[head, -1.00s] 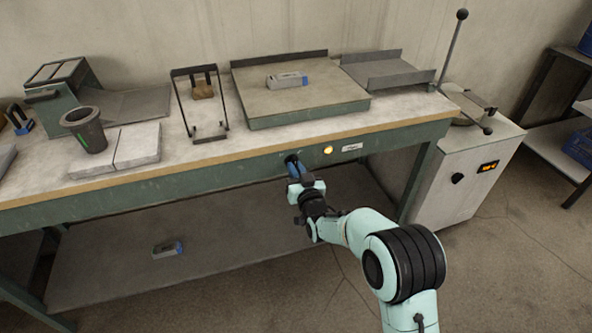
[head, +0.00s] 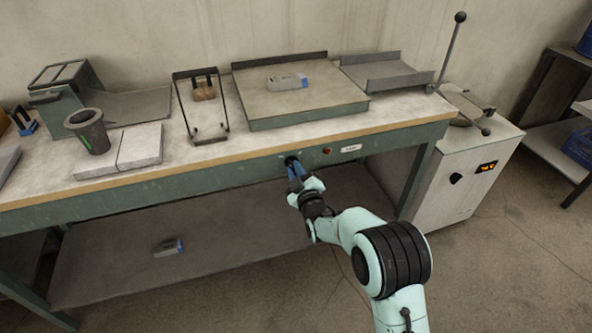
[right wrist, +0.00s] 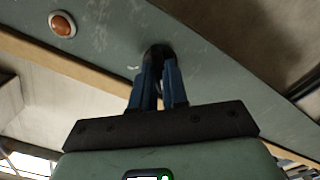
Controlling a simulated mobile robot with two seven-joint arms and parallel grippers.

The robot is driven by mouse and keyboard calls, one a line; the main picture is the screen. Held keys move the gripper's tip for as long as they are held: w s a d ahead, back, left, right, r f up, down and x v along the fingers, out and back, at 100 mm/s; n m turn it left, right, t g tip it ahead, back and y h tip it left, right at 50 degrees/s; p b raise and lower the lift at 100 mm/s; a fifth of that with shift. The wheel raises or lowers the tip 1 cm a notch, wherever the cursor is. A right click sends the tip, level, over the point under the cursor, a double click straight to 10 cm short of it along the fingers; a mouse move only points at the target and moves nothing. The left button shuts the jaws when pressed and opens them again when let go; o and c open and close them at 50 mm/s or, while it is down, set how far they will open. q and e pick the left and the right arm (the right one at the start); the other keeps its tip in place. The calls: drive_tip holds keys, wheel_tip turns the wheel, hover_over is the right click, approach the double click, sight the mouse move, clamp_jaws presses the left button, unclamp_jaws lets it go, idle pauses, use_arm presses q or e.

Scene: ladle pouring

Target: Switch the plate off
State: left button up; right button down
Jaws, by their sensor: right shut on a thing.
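The plate (head: 340,106) is a flat grey-topped slab on the workbench, with a small grey and blue block (head: 288,82) lying on it. Below it, on the bench's green front rail, is a dark round knob (head: 290,160); it also shows in the right wrist view (right wrist: 157,52). To its right is a small indicator lamp (head: 327,151), dull red-orange and unlit, also in the right wrist view (right wrist: 62,24). My right gripper (head: 293,166) is shut on the knob, its blue fingers (right wrist: 158,80) closed around it. My left gripper is not in view.
A white label (head: 351,148) sits beside the lamp. A dark cup (head: 88,133), a wire stand (head: 202,130) and a grey tray (head: 385,70) are on the bench. A grey cabinet (head: 452,195) with an orange display stands at the right.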

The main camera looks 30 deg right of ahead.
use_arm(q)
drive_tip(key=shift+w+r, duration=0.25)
use_arm(e)
drive_tip(key=shift+f+n, duration=0.1)
drive_tip(key=shift+n, duration=0.4)
drive_tip(key=c, duration=1.1)
unclamp_jaws()
drive_tip(key=shift+c, duration=0.2)
drive_tip(key=shift+s, duration=0.1)
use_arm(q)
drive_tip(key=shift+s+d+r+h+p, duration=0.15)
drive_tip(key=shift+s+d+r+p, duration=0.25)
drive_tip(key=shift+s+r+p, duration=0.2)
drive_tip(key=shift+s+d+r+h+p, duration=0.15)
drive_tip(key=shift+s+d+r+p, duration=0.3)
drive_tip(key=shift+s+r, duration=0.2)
use_arm(e)
drive_tip(key=v, duration=1.3)
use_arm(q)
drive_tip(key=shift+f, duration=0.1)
use_arm(e)
drive_tip(key=shift+s+a, duration=0.1)
